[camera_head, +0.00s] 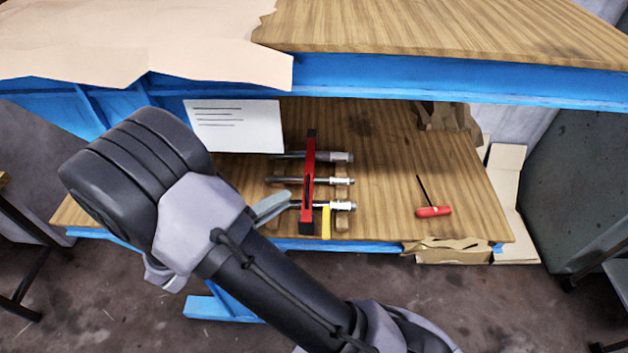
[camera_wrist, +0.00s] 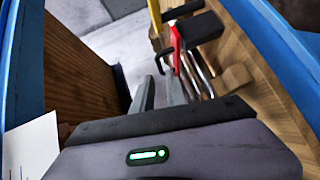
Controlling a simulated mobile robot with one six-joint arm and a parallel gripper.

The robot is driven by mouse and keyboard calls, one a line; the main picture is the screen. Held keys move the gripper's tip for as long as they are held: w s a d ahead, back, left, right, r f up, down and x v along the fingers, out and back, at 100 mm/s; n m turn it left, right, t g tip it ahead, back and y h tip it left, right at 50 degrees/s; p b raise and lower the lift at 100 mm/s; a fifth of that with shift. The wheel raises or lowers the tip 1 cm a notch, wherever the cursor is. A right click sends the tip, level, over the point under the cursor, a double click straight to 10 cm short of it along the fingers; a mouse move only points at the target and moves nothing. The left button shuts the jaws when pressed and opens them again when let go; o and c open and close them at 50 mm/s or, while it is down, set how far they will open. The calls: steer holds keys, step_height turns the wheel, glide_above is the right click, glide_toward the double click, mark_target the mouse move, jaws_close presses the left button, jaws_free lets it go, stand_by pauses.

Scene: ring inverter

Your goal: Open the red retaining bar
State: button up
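The red retaining bar (camera_head: 309,178) has black ends and lies across several metal rods on the lower wooden shelf. In the wrist view the bar (camera_wrist: 176,48) shows just beyond my fingertips, slightly to their right. My gripper (camera_head: 288,200) comes in from the left, low beside the bar's near half. Its two grey fingers (camera_wrist: 158,78) stand a little apart with nothing seen between them. Whether a fingertip touches the bar or a rod I cannot tell. A yellow piece (camera_head: 326,222) stands by the nearest rod; it also shows in the wrist view (camera_wrist: 154,14).
The blue-edged upper tabletop (camera_head: 430,78) overhangs the shelf (camera_head: 385,165). A white sheet with text (camera_head: 235,127) stands at the back left. A screwdriver with a red handle (camera_head: 433,211) lies to the right. Torn cardboard (camera_head: 450,250) is at the front right edge. The shelf between bar and screwdriver is clear.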

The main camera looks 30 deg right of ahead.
mark_target(309, 170)
steer(key=b+x, duration=0.2)
steer(key=x, duration=0.9)
steer(key=shift+d+b, duration=0.3)
jaws_close()
steer(key=shift+r, duration=0.1)
stand_by(0.7)
